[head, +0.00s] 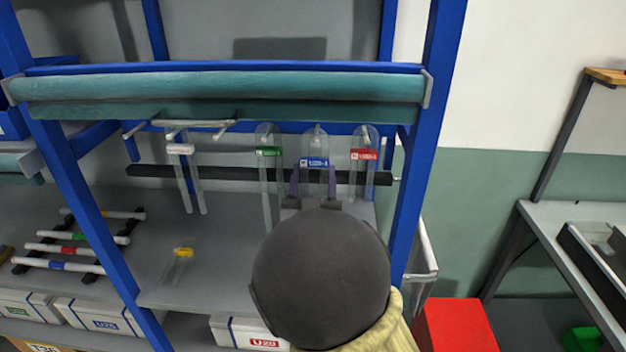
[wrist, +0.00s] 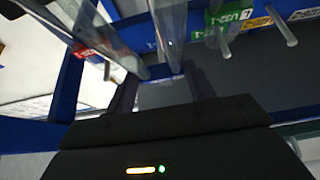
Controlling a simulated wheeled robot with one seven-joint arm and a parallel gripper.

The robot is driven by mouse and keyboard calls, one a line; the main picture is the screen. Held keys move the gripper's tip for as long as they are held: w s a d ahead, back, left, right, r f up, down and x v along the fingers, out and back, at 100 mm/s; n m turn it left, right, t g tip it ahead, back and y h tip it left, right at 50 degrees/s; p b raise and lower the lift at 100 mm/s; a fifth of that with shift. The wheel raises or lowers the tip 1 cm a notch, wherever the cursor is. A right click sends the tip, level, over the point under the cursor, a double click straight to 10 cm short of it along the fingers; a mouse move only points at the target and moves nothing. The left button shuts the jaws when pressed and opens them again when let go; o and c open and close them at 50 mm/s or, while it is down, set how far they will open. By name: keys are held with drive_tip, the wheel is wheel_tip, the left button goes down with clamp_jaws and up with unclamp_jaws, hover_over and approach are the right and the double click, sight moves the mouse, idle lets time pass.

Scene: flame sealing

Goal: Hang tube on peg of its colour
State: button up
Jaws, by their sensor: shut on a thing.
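A clear tube with a blue label (head: 315,162) is upright between the fingers of my gripper (head: 314,190), in front of the dark bar at the shelf's back. My gripper is shut on it. In the wrist view the clear tube (wrist: 168,35) rises from between the fingers (wrist: 160,95). A green-labelled tube (head: 269,152) hangs to its left and a red-labelled tube (head: 363,154) to its right. A white-labelled tube (head: 180,149) hangs farther left. A yellow-labelled tube (head: 183,252) is lower, at the grey shelf. The blue tube's peg contact is unclear.
A dark bar (head: 230,172) runs behind the tubes. Blue posts (head: 429,130) and a teal roll (head: 220,88) frame the bay. White rods with coloured bands (head: 80,236) lie on a rack at left. A red box (head: 455,325) stands lower right. The grey shelf's middle is mostly clear.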

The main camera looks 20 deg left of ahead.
drive_tip(key=shift+w+a+f, duration=0.2)
drive_tip(key=shift+w, duration=0.6)
drive_tip(key=shift+w+a+f, duration=0.15)
drive_tip(key=shift+w, duration=0.65)
drive_tip(key=shift+w+a+f, duration=0.2)
drive_tip(key=shift+w, duration=0.6)
drive_tip(key=shift+w+a+b, duration=0.1)
drive_tip(key=shift+w+b, duration=0.2)
drive_tip(key=shift+b, duration=0.4)
drive_tip(key=o, duration=1.5)
drive_tip(key=shift+o, duration=0.2)
drive_tip(key=shift+s, duration=0.2)
drive_tip(key=r+b+v, duration=0.1)
drive_tip(key=b+v, duration=0.4)
drive_tip(key=v, duration=0.3)
drive_tip(key=shift+s, duration=0.4)
idle(0.9)
idle(0.3)
